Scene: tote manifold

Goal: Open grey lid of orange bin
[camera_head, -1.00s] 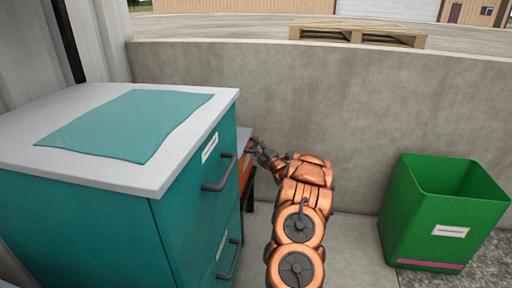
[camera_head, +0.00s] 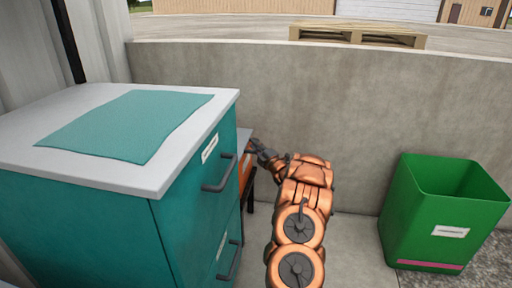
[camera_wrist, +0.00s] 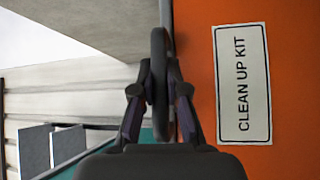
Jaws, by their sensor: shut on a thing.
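The orange bin (camera_head: 246,168) stands behind the teal cabinet, mostly hidden by it in the head view. Its grey lid (camera_head: 243,137) shows as a small strip at the top. In the wrist view the bin's orange front (camera_wrist: 291,60) fills the right side, with a white "CLEAN UP KIT" label (camera_wrist: 242,84). The thin grey lid edge (camera_wrist: 166,14) runs beside the orange front. My gripper (camera_wrist: 161,92) is shut on a dark upright handle (camera_wrist: 158,55) at that edge. In the head view my gripper (camera_head: 255,146) is at the bin's right front. The lid looks closed.
The teal cabinet (camera_head: 100,225) with dark handles stands close on the left, a teal mat (camera_head: 130,122) on its top. A concrete wall (camera_head: 320,95) runs behind. A green open bin (camera_head: 430,225) stands at the right, with free floor between it and my arm.

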